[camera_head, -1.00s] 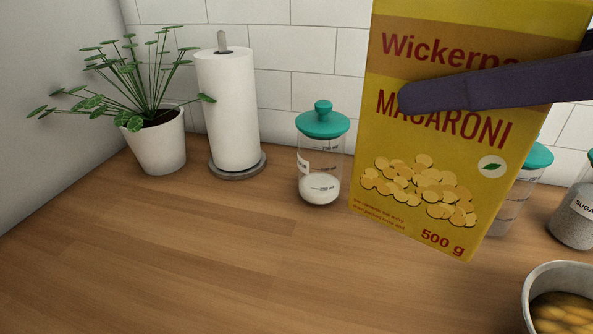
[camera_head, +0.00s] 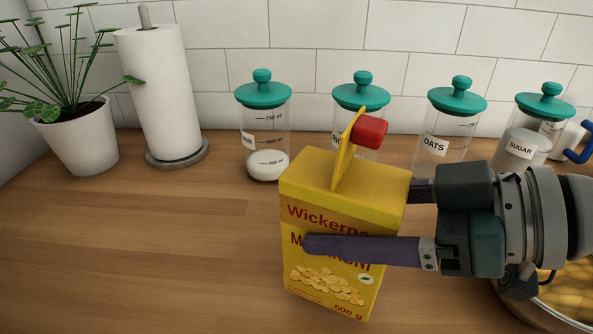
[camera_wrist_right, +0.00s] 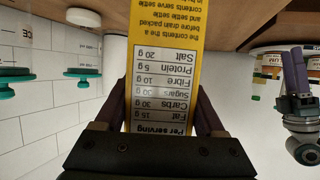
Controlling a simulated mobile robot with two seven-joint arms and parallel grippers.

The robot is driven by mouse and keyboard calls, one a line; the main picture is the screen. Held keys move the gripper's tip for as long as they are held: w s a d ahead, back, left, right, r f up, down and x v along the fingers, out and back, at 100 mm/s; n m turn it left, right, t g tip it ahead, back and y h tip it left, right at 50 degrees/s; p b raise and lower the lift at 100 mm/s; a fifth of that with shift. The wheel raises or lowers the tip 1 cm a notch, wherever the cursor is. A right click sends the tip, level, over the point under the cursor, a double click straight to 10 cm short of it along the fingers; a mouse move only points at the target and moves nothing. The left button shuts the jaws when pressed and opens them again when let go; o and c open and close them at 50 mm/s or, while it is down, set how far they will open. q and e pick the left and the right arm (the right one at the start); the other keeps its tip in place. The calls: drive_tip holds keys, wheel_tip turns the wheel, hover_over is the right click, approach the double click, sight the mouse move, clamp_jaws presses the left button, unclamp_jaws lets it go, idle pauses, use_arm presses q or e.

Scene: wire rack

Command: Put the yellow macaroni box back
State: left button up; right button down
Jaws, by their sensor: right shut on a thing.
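The yellow macaroni box (camera_head: 305,197) stands upright in the middle of the head view, with a thin yellow piece and a red block on its top. My right gripper (camera_head: 320,222) comes in from the right and is shut on the box, one finger across its front and the other mostly hidden behind it. The box's printed side panel (camera_wrist_right: 160,75) fills the middle of the right wrist view between the fingers. I cannot tell whether its bottom touches the counter. My left gripper (camera_wrist_right: 294,75) shows small at the right of the wrist view; its opening is unclear.
A row of teal-lidded jars, including an oats jar (camera_head: 450,125) and a sugar jar (camera_head: 528,130), stands along the tiled wall. A paper towel roll (camera_head: 160,90) and a potted plant (camera_head: 80,145) are at left. A pot of pasta (camera_head: 568,290) is at right. The left counter (camera_head: 130,250) is clear.

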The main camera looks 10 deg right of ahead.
use_arm(q)
drive_tip(key=shift+a+f, duration=0.1)
drive_tip(key=shift+f, duration=0.35)
use_arm(e)
drive_tip(key=shift+f, duration=1.55)
use_arm(q)
drive_tip(key=shift+b, duration=0.35)
drive_tip(key=shift+f, duration=0.25)
use_arm(e)
drive_tip(key=shift+f, duration=0.15)
use_arm(q)
drive_tip(key=shift+r, duration=0.1)
use_arm(e)
unclamp_jaws()
